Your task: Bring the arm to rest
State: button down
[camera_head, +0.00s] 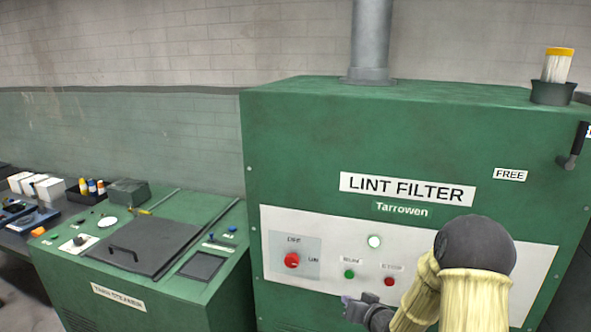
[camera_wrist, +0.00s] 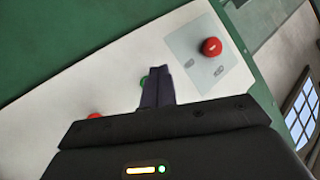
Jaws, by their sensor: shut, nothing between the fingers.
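My gripper (camera_wrist: 157,72) is shut and empty. In the wrist view its dark fingers point at the white control panel and partly cover a green button (camera_wrist: 144,82). In the head view my gripper (camera_head: 349,301) is just in front of the panel, at the lower left end of my pale-sleeved arm (camera_head: 440,290). The green button (camera_head: 349,274) shows above it there. I cannot tell whether the fingertips touch the panel. The arm is bent, with its dark joint at the lower right.
The green lint filter cabinet (camera_head: 300,130) stands close in front. Its panel carries a red knob (camera_head: 292,260), a lit white lamp (camera_head: 375,242) and a red button (camera_head: 389,282). A green steamer (camera_head: 120,300) stands to the left. A brush in a dark cup (camera_head: 553,92) stands on top.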

jog(key=s+r+g+h, duration=0.2)
jog(key=s+r+g, duration=0.1)
jog(key=s, duration=1)
jog(key=s+r+g+h, duration=0.3)
jog(key=s+g, duration=0.3)
jog(key=s, duration=0.6)
jog(key=shift+s+a+n+g, duration=0.3)
jog(key=shift+s+n, duration=0.1)
jog(key=shift+r, duration=0.1)
